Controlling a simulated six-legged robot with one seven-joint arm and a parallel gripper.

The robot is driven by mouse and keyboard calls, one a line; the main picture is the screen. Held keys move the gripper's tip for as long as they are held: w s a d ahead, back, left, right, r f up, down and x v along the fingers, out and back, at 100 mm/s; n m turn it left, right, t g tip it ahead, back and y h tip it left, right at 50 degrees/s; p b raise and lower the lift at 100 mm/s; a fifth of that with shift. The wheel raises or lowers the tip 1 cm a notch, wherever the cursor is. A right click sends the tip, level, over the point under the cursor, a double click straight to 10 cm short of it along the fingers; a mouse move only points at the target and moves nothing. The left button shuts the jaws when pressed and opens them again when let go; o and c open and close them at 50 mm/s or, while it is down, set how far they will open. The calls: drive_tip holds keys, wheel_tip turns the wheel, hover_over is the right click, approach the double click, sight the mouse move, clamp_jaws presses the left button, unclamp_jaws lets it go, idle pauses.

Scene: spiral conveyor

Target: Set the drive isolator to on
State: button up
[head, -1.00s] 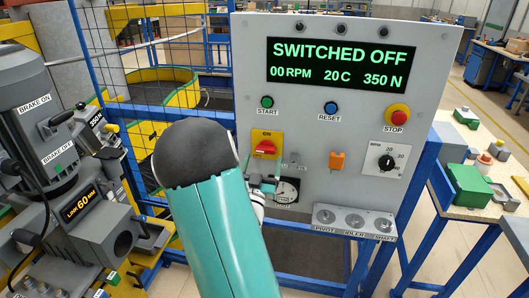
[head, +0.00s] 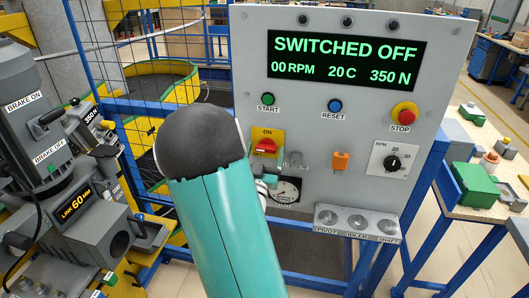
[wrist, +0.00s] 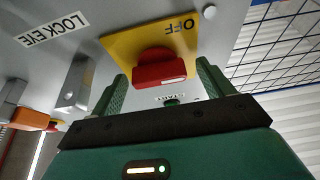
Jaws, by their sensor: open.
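The drive isolator is a red knob (head: 266,146) on a yellow plate marked ON at its top, on the grey control panel (head: 340,20). In the wrist view the red knob (wrist: 160,70) sits between the fingers of my gripper (wrist: 162,80), which are open, one on each side. The yellow plate (wrist: 122,42) shows OFF upside down there. I cannot tell whether the fingers touch the knob. In the head view my arm hides most of the gripper. The panel display (head: 345,60) reads SWITCHED OFF, 00 RPM, 20 C, 350 N.
The START (head: 268,99), RESET (head: 335,105) and STOP (head: 404,114) buttons are above. A grey motor unit (head: 45,120) stands at left.

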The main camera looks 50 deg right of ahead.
drive_tip(key=shift+s, duration=0.15)
drive_tip(key=shift+d+f, duration=0.1)
drive_tip(key=c, duration=1)
